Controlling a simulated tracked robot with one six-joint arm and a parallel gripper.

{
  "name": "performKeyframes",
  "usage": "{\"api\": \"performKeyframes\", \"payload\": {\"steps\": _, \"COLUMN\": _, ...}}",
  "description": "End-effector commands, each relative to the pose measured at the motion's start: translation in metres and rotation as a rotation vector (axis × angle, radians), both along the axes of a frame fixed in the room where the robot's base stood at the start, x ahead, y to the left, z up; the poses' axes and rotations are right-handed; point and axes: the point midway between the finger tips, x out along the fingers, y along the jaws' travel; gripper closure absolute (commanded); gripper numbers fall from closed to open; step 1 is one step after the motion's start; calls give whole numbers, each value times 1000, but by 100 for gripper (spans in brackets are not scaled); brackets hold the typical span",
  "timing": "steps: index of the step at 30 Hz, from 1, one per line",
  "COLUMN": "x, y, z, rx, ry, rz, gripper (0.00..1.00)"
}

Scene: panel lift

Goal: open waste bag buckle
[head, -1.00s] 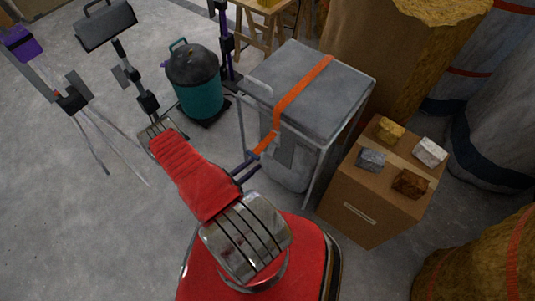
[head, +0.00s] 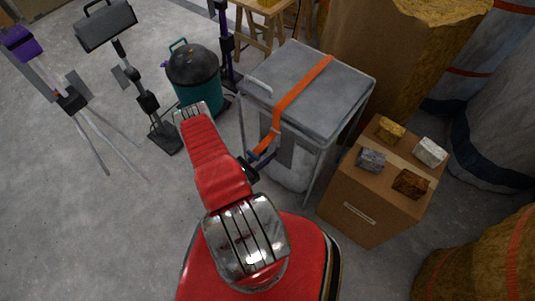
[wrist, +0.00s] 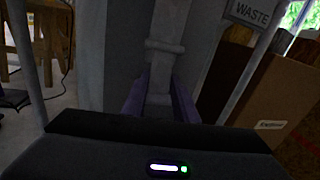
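The waste bag (head: 288,168) hangs in a pale metal frame under a grey lid (head: 310,85). An orange strap (head: 302,92) runs over the lid and down the near side. The buckle is not clear in the head view; my gripper is close to the strap's lower end there. My gripper (head: 265,155) reaches toward the bag's front. In the wrist view its two purple fingers (wrist: 160,85) stand apart, with a greyish vertical strap-like piece (wrist: 165,40) with a crossband between and beyond them. Whether the fingers touch it I cannot tell.
A cardboard box (head: 365,205) with several rock samples stands right of the frame. A teal bin (head: 195,85) and a dark floor tool (head: 145,95) stand at left. A WASTE sign (wrist: 252,12) shows in the wrist view.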

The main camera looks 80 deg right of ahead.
Motion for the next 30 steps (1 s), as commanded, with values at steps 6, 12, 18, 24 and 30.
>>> {"api": "performKeyframes", "payload": {"steps": 6, "x": 0, "y": -1, "z": 0, "rx": 0, "ry": 0, "rz": 0, "gripper": 74}}
{"api": "performKeyframes", "payload": {"steps": 12, "x": 0, "y": -1, "z": 0, "rx": 0, "ry": 0, "rz": 0, "gripper": 83}}
{"api": "performKeyframes", "payload": {"steps": 18, "x": 0, "y": -1, "z": 0, "rx": 0, "ry": 0, "rz": 0, "gripper": 97}}
{"api": "performKeyframes", "payload": {"steps": 24, "x": -1, "y": 0, "z": 0, "rx": 0, "ry": 0, "rz": 0, "gripper": 100}}
{"api": "performKeyframes", "payload": {"steps": 30, "x": -1, "y": 0, "z": 0, "rx": 0, "ry": 1, "rz": -1, "gripper": 100}}
